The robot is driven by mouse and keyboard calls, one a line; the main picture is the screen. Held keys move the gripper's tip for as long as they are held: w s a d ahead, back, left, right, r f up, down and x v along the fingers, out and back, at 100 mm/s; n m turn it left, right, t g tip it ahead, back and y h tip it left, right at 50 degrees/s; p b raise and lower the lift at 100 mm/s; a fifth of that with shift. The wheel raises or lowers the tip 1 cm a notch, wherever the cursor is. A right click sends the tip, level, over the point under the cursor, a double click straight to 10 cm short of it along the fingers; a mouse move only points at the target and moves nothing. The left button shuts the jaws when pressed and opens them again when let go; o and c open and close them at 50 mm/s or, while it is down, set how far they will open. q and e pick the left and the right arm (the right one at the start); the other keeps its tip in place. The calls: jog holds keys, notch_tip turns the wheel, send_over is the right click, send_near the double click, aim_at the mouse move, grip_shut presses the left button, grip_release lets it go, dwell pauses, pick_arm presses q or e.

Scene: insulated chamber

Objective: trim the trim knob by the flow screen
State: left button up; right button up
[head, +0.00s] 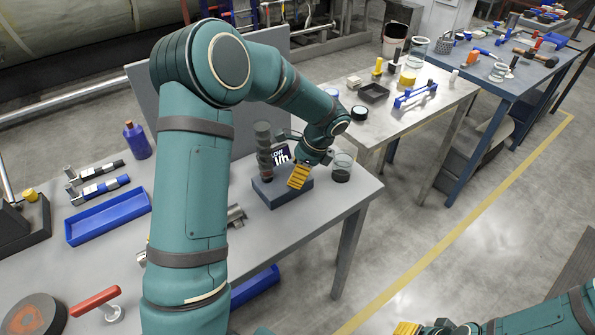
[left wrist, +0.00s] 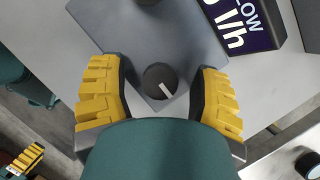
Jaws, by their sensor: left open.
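The trim knob (left wrist: 160,82) is a small dark round knob with a white pointer line, on a grey-blue base (left wrist: 110,30). The line slants toward the lower right in the left wrist view. The flow screen (left wrist: 243,22), dark with white lettering, stands beside it and also shows in the head view (head: 282,154). My left gripper (left wrist: 160,98) is open, its yellow-padded fingers on either side of the knob with gaps visible. In the head view the left gripper (head: 298,176) hides the knob. My right gripper (head: 408,328) shows only partly at the bottom edge.
A dark stacked column (head: 263,150) stands on the base beside the screen. A glass jar (head: 342,166) is close to the left gripper's right. A blue tray (head: 108,217) and a blue bottle (head: 137,141) are farther left on the bench.

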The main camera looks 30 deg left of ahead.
pick_arm(q)
grip_shut()
jog(key=shift+r+n, duration=0.1)
jog(key=shift+n, duration=0.2)
